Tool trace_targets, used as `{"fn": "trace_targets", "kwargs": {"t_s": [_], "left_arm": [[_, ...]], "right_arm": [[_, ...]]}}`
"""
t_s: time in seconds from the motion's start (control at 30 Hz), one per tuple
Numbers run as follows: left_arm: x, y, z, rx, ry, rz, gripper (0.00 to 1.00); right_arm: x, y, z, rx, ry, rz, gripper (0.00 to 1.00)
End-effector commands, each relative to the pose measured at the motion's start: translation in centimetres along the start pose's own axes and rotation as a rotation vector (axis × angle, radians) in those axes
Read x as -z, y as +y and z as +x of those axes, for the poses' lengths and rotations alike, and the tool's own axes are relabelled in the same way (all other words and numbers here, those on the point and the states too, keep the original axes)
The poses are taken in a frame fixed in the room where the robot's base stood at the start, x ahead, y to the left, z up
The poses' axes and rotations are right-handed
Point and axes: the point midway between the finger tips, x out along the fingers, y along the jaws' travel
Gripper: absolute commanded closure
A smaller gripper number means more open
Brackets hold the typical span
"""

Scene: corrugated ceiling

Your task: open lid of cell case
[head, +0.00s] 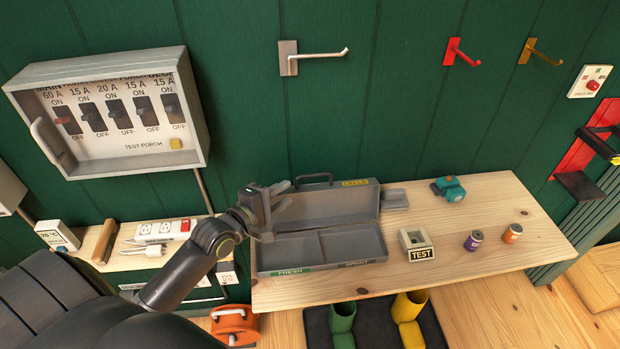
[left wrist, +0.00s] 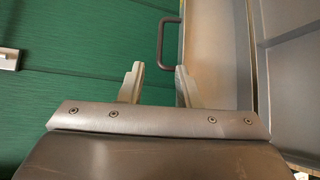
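The grey cell case (head: 320,246) sits on the wooden shelf with its lid (head: 335,206) standing up at the back, tilted open. The lid carries a yellow "CELLS" label and a dark handle on its top edge. The tray part shows two empty compartments, with "FRESH" and "SPENT" labels on the front rim. My left gripper (head: 277,200) is at the lid's left end, and its fingers look apart and empty. In the left wrist view the gripper (left wrist: 158,85) has a gap between its fingers, with the handle (left wrist: 168,40) just beyond them and the lid to the right. My right gripper is not in view.
A TEST holder (head: 415,243), two small cells (head: 474,240) (head: 512,233) and a teal object (head: 448,188) stand on the shelf (head: 500,205) right of the case. A breaker box (head: 115,110) and hooks (head: 315,55) are on the green wall. Boots stand below.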

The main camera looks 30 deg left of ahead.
Motion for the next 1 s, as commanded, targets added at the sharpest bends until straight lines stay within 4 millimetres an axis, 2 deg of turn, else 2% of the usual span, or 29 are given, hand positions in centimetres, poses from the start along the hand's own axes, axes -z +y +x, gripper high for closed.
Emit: {"fn": "trace_targets", "kwargs": {"t_s": [0.03,0.3,0.5,0.7,1.0], "left_arm": [[0.0,0.1,1.2,-0.002,0.001,-0.002,0.69],[0.0,0.1,6.6,0.000,0.001,-0.002,0.69],[0.0,0.0,9.6,0.001,0.001,0.000,0.69],[0.0,-0.1,10.9,0.001,0.001,0.000,0.69],[0.0,-0.1,11.1,0.001,0.001,0.002,0.69]], "right_arm": [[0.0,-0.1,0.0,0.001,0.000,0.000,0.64],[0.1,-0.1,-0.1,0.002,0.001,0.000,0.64],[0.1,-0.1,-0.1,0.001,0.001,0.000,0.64],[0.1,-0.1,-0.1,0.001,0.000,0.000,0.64],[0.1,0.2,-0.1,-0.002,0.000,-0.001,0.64]]}}
